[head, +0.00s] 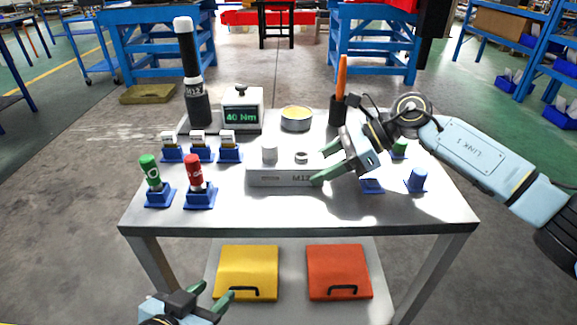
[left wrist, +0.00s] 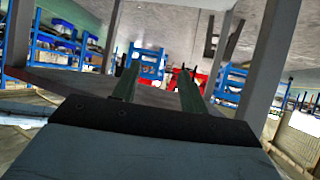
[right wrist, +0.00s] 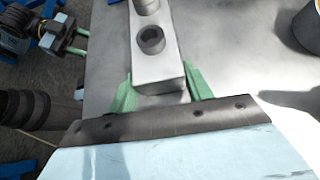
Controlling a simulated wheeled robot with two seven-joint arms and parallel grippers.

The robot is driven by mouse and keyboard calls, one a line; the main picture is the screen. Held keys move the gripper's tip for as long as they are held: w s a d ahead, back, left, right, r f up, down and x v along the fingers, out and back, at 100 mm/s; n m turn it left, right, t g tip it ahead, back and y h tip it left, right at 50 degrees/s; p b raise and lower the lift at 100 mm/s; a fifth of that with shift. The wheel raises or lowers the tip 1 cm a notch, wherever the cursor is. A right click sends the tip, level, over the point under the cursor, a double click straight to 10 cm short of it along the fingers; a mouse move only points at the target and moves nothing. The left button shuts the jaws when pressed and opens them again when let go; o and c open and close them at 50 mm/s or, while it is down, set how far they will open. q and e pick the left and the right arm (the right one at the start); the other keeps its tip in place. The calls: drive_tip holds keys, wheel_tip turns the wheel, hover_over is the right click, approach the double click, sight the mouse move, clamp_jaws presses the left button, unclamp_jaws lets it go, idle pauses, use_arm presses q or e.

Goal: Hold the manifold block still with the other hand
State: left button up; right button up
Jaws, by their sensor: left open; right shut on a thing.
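The manifold block (head: 283,177) is a pale grey bar marked M12, lying on the middle of the table. Two short round fittings stand on its top. My right gripper (head: 318,165) is shut on the block's right end. In the right wrist view the green fingers sit on both sides of the block (right wrist: 158,65). My left gripper (head: 208,300) is open and empty, low in front of the table and below its top. In the left wrist view its fingers (left wrist: 158,85) are apart with nothing between them.
A black torque tool (head: 193,85) and a 40 Nm display (head: 241,112) stand at the back left. Green (head: 150,172) and red (head: 194,174) capped pieces sit in blue holders at the left. A yellow tin (head: 296,118) is behind the block. Yellow (head: 247,270) and orange (head: 338,270) cases lie on the lower shelf.

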use_arm(q)
drive_tip(key=w+d+r+m+t+h, duration=0.1)
drive_tip(key=w+d+r+m+h, duration=0.3)
drive_tip(key=d+r+m+h, duration=0.5)
drive_tip(key=w+d+r+m+t+h, duration=0.25)
drive_tip(key=d+r+m+h, duration=0.2)
drive_tip(key=d+r, duration=0.85)
drive_tip(key=s+d+r+m+g+h, duration=0.1)
drive_tip(key=d+r+m+g+h, duration=0.4)
drive_tip(key=m+g, duration=0.5)
drive_tip(key=m+g+y, duration=0.5)
drive_tip(key=m+y, duration=1.6)
drive_tip(key=y, duration=0.2)
hover_over(269, 143)
drive_tip(key=shift+d+t+h, duration=0.25)
drive_tip(key=shift+a, duration=0.2)
drive_tip(key=shift+w+f, duration=0.1)
drive_tip(key=shift+f, duration=0.2)
wheel_tip(269, 143, down, 8)
drive_tip(key=shift+f, duration=0.1)
